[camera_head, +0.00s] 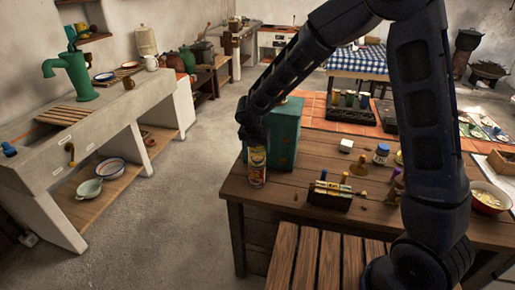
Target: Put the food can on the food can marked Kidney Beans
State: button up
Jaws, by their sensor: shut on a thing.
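My gripper (255,145) points down over the near left corner of the wooden table, left of the green box. It is shut on a pale food can (257,157). Directly below is another can (257,177) with a red and yellow label, standing upright on the table. The two line up as one column, and I see no clear gap between them. At this size I cannot tell whether they touch, and the labels cannot be read. My fingers partly hide the top of the upper can.
A green box (286,135) stands close behind and right of the cans. A dark rack with colored tops (330,194) sits to the right. A blue-lidded jar (381,154), a white block (346,146) and a red bowl (487,198) are farther right. The table's left edge is near.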

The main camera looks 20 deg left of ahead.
jog(key=shift+f, duration=0.25)
jog(key=shift+f, duration=0.1)
jog(key=o, duration=1.4)
jog(key=v, duration=1.2)
jog(key=shift+d, duration=0.1)
